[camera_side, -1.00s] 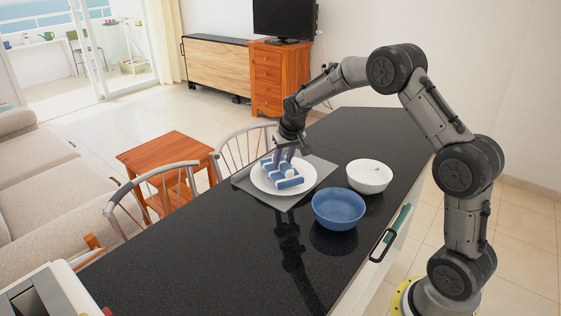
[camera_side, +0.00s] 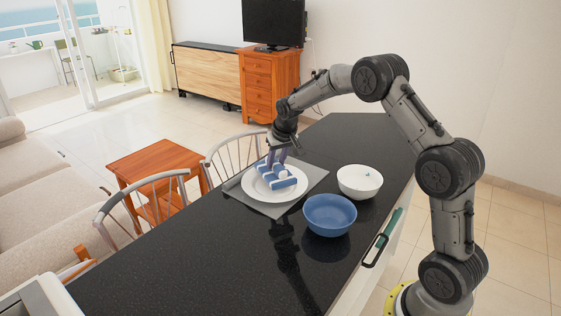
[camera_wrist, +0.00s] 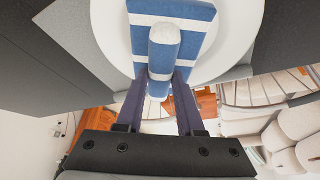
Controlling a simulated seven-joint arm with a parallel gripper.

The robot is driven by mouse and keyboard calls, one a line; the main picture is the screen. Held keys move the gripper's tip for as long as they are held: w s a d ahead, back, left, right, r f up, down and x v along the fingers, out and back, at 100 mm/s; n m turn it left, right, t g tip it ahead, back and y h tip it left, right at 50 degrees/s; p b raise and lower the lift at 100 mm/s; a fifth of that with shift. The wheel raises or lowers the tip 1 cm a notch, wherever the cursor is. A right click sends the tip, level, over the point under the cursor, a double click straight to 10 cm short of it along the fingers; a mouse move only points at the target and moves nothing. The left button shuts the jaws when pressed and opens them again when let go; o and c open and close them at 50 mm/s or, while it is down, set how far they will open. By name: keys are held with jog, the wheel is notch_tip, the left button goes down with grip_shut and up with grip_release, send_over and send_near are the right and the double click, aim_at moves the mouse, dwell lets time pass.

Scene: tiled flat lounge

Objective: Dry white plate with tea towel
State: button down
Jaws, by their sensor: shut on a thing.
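The white plate (camera_side: 255,189) lies on a grey mat (camera_side: 237,194) on the dark counter. The blue and white striped tea towel (camera_side: 284,183) lies on the plate, and it also shows in the wrist view (camera_wrist: 190,42). My gripper (camera_side: 277,160) is above the far part of the plate, pointing down. In the wrist view my gripper (camera_wrist: 160,78) has its two fingers shut on a bunched fold of the towel. The towel covers the middle of the plate; the white rim (camera_wrist: 245,40) shows around it.
A blue bowl (camera_side: 330,215) and a white bowl (camera_side: 360,182) stand on the counter right of the mat. The near part of the black counter (camera_side: 190,265) is clear. Chairs (camera_side: 145,200) stand along its left edge.

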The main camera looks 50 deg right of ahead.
aim_at(283, 169)
jog(key=shift+w+a+f, duration=0.15)
jog(key=shift+w+a, duration=0.7)
jog(key=shift+a, duration=0.05)
jog(key=shift+s, duration=2.95)
jog(key=shift+w+a, duration=1.5)
jog(key=shift+d, duration=3)
jog(key=shift+r, duration=1.55)
